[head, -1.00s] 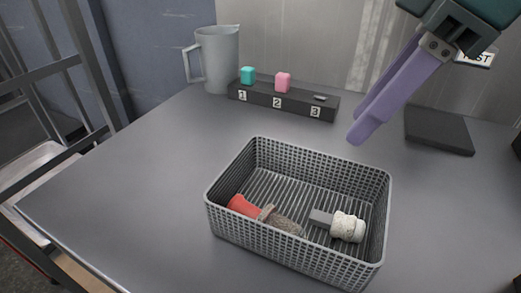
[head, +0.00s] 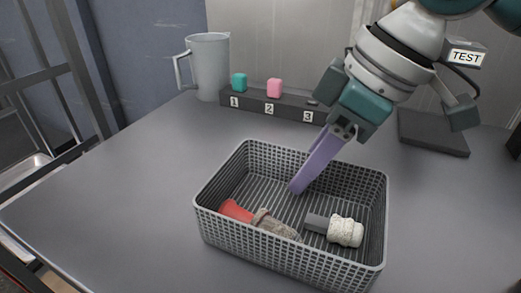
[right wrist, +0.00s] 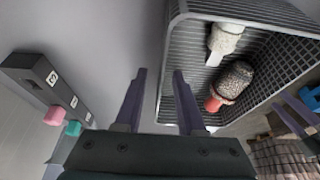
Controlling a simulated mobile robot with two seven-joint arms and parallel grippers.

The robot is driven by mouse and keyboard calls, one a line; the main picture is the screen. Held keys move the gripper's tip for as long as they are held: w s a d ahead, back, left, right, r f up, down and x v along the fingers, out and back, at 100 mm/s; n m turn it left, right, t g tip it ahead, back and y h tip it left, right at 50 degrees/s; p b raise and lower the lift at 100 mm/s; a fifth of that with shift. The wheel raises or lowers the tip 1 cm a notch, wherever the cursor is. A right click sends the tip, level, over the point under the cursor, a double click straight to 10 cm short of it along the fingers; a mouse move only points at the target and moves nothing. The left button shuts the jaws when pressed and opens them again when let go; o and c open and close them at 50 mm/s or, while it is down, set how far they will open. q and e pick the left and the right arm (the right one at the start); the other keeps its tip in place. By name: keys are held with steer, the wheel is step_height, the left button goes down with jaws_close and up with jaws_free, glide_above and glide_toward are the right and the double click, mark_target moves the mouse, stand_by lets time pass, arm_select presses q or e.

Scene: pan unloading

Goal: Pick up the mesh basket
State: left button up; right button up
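The grey mesh basket (head: 222,190) stands upright on the table in the head view. A red-handled brush (head: 235,211) and a white-headed brush with a grey handle (head: 345,231) lie in it. My right gripper (head: 298,186) is at the basket's back wall, with one purple finger reaching down inside. In the right wrist view the basket (right wrist: 177,40) is at the right. The right gripper's fingers (right wrist: 160,74) are apart there, with the wall's edge appearing between them. Contact with the wall cannot be told. My left gripper is not in the head view.
A dark rack (head: 257,103) numbered 1 to 3 stands behind the basket, holding a teal cube (head: 239,82) and a pink cube (head: 274,88). A grey jug (head: 210,66) is at the back left, a dark flat pad (head: 432,132) at the back right. The table's left side is clear.

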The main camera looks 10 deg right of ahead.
jaws_close()
stand_by(1.3)
